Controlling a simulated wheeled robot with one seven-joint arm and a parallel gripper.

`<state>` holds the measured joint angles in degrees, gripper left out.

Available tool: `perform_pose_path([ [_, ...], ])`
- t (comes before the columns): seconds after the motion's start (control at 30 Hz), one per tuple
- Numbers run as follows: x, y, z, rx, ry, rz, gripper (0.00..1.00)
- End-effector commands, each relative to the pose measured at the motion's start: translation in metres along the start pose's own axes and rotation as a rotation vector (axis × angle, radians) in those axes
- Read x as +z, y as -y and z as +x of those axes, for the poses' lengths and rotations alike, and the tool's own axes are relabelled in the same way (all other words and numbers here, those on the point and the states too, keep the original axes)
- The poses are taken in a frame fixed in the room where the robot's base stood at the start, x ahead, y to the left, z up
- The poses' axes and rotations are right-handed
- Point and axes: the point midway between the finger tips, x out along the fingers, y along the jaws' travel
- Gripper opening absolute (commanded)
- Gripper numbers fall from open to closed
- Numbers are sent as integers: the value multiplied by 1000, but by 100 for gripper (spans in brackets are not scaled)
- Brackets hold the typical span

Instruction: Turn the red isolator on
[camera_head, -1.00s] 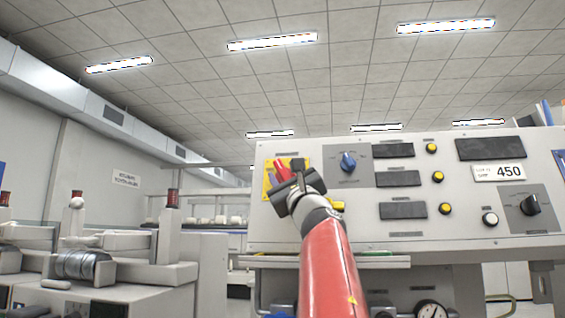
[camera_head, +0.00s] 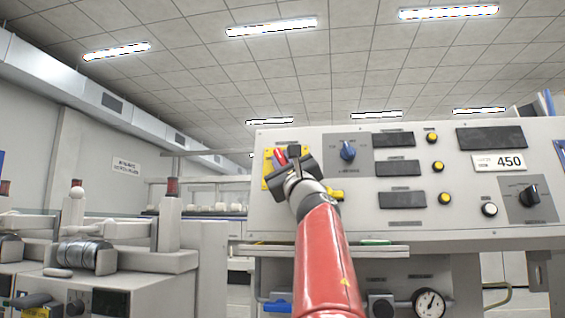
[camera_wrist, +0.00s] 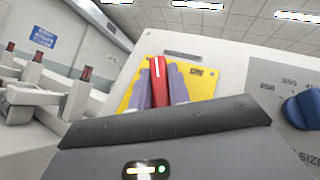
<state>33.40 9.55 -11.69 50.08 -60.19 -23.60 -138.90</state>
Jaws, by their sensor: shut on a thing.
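The red isolator handle (camera_wrist: 157,82) stands out from its yellow plate (camera_wrist: 201,84) on the left end of the pale control panel (camera_head: 300,225). In the wrist view my gripper (camera_wrist: 160,86) has a finger on each side of the handle and is shut on it. The handle looks close to upright in that tilted view. In the head view my gripper (camera_head: 281,160) and red arm cover much of the yellow plate (camera_head: 268,153). Only a bit of the red handle (camera_head: 280,157) shows there. Any on or off marking is too small to read.
A blue knob (camera_head: 347,150) sits right of the isolator, with dark windows, yellow buttons and a black knob (camera_head: 530,196) further right. A ledge (camera_head: 330,250) and a gauge (camera_head: 429,303) are below. Machines with bobbins (camera_head: 86,255) stand at the left.

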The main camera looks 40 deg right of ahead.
Motion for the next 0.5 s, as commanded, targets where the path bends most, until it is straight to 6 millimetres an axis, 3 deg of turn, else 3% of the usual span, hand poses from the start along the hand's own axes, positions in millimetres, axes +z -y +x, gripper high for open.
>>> perform_pose_path([
  [0.5,-2,-3,-2,-161,2,90,0],
])
